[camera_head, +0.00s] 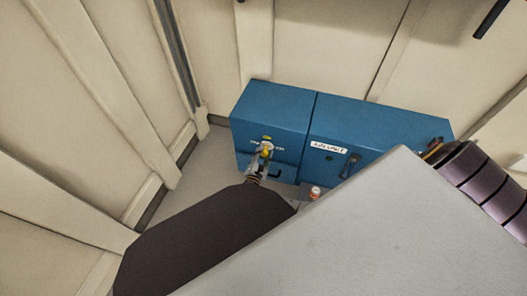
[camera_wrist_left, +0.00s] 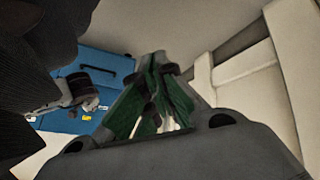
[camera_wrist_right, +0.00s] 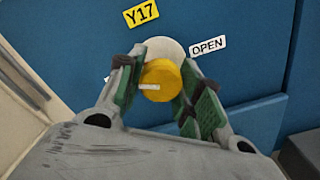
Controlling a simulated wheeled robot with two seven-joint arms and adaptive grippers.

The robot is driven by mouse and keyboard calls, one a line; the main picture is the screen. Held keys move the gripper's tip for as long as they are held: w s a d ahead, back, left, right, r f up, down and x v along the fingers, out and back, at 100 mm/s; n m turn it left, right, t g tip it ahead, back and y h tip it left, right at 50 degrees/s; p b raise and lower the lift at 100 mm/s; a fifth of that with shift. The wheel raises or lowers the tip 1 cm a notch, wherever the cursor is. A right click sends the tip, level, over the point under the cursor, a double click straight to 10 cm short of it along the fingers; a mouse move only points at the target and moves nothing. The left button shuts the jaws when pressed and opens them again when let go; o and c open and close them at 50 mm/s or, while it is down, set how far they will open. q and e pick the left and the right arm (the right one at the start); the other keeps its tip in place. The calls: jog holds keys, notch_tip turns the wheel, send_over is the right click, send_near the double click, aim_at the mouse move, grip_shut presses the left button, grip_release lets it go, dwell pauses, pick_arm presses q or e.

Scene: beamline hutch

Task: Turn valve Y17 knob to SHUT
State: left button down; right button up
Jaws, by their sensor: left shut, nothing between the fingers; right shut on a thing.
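The yellow valve knob (camera_wrist_right: 160,76) sits on a round pale base (camera_wrist_right: 164,48) on the blue cabinet front. A Y17 label (camera_wrist_right: 141,13) is above it and an OPEN label (camera_wrist_right: 208,46) is at its upper right. The knob's white mark (camera_wrist_right: 149,87) points left, toward a label mostly hidden by a finger. My right gripper (camera_wrist_right: 157,88) is shut on the knob, one green pad on each side; it also shows in the head view (camera_head: 265,149). My left gripper (camera_wrist_left: 160,66) is shut and empty in the left wrist view, away from the knob.
The blue cabinet (camera_head: 272,99) stands against cream wall panels. A second blue section with a white label (camera_head: 328,147) and a dark handle (camera_head: 350,165) adjoins it on the right. A small orange bottle with a white cap (camera_head: 315,193) stands in front. Grey floor is clear at left.

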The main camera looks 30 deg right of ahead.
jog(key=shift+n+p, duration=0.3)
jog(key=shift+n, duration=0.6)
pick_arm(q)
jog(key=shift+a+r+g+y+p, duration=0.15)
jog(key=shift+a+r+g+p, duration=0.1)
jog(key=shift+r, duration=0.7)
jog(key=shift+a+r+g+y+p, duration=0.15)
jog(key=shift+r+p, duration=0.05)
jog(key=shift+r, duration=0.75)
pick_arm(e)
jog(key=shift+n, duration=1.4)
pick_arm(q)
jog(key=shift+m, duration=0.3)
pick_arm(e)
jog(key=o, duration=1)
jog(key=shift+o, duration=0.2)
pick_arm(q)
jog(key=shift+r, duration=0.1)
pick_arm(e)
jog(key=v, duration=0.7)
jog(key=shift+s+a, duration=0.15)
jog(key=shift+a, duration=0.05)
jog(key=shift+f+m, duration=0.1)
jog(key=shift+m, duration=0.2)
